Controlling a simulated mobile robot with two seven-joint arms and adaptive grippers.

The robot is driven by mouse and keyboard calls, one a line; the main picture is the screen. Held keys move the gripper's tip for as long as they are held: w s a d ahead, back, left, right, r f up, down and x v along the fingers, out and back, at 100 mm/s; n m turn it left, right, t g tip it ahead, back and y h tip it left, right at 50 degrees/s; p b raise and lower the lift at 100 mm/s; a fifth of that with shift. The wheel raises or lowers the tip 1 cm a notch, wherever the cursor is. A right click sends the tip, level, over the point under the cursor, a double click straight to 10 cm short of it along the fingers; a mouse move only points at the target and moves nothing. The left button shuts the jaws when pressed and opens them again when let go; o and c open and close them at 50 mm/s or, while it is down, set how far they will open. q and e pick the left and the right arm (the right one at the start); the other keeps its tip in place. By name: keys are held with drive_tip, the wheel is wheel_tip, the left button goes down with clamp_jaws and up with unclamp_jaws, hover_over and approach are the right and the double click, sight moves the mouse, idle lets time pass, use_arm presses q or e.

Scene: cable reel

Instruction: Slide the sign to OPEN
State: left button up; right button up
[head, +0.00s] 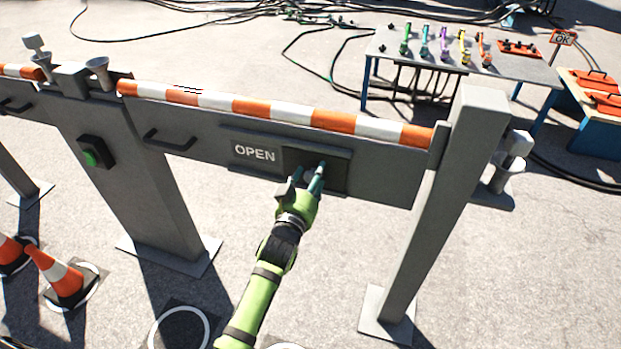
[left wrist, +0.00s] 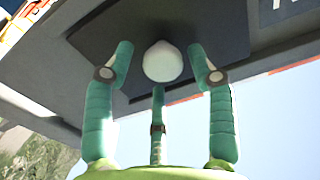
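The sign (head: 255,153) on the grey barrier panel shows the word OPEN in white letters. A dark sliding plate (head: 337,180) sits just to the right of the word, in the same horizontal track. My left gripper (head: 308,176) is in front of this dark plate. In the left wrist view a round white knob (left wrist: 163,62) on the dark plate (left wrist: 130,28) sits between my three teal fingers. The fingers stand apart with visible gaps beside the knob, so the gripper looks open around it. The knob is hidden in the head view. My right gripper is not in view.
An orange-and-white striped bar (head: 260,107) runs along the panel top. A grey post (head: 430,220) stands to the right, another with a green button (head: 90,157) to the left. Cones (head: 58,275) stand lower left. A tool table (head: 400,65) is behind.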

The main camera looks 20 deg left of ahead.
use_arm(q)
drive_tip(key=shift+a+f, duration=0.15)
drive_tip(key=shift+f, duration=0.05)
drive_tip(key=shift+s, duration=0.3)
drive_tip(key=s, duration=1.1)
drive_tip(key=shift+s, duration=0.25)
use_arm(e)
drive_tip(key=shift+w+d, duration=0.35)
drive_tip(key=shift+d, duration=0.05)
use_arm(q)
drive_tip(key=shift+a, duration=0.1)
